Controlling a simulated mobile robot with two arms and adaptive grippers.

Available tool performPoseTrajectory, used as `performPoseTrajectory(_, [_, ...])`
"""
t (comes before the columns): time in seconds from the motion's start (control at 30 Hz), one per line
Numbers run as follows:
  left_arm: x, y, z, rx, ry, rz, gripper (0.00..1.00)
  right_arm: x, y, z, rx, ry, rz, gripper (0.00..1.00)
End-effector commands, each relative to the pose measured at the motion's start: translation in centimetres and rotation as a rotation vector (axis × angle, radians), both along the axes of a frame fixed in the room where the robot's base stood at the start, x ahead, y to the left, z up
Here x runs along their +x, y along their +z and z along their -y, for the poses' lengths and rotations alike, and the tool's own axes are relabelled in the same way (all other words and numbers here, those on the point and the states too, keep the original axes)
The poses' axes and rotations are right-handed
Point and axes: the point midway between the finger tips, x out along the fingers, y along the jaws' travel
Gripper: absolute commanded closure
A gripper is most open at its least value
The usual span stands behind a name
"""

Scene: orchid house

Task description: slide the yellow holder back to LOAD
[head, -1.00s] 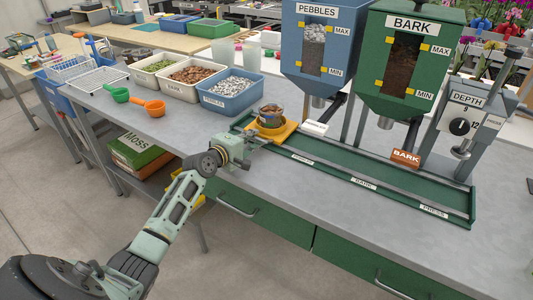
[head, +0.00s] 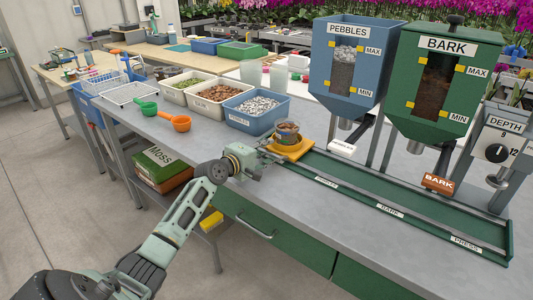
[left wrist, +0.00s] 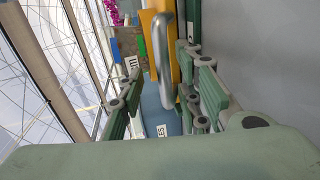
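The yellow holder (head: 297,153) sits at the left end of the green track (head: 420,215) on the bench, left of the track's first label. A clear pot (head: 287,132) with brownish contents stands on it. My left gripper (head: 265,156) is at the holder's near left side. In the left wrist view the yellow holder (left wrist: 175,45) shows with its grey metal handle (left wrist: 165,62). The fingers of my left gripper (left wrist: 165,95) are apart, with the handle showing in the gap, nearer the right finger. I cannot tell whether they touch it. No LOAD mark is readable. My right gripper is out of view.
The blue pebbles hopper (head: 350,60) and green bark hopper (head: 440,85) stand over the track, with a depth press (head: 497,150) at right. Tubs, including a blue one of pebbles (head: 257,118), and green and orange scoops (head: 176,122) lie left. The bench front is clear.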

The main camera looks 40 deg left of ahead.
Motion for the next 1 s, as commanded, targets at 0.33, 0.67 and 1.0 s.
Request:
performPoseTrajectory(0.33, [0.0,-0.2,0.0,-0.002,0.000,-0.003,0.71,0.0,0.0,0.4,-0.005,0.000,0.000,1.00])
performPoseTrajectory(0.67, [-1.0,-0.4,0.0,-0.002,-0.001,-0.008,0.71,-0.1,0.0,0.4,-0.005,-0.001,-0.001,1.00])
performPoseTrajectory(1.0, [-7.2,0.9,-0.2,0.000,-0.001,-0.009,0.71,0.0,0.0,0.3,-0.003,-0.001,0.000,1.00])
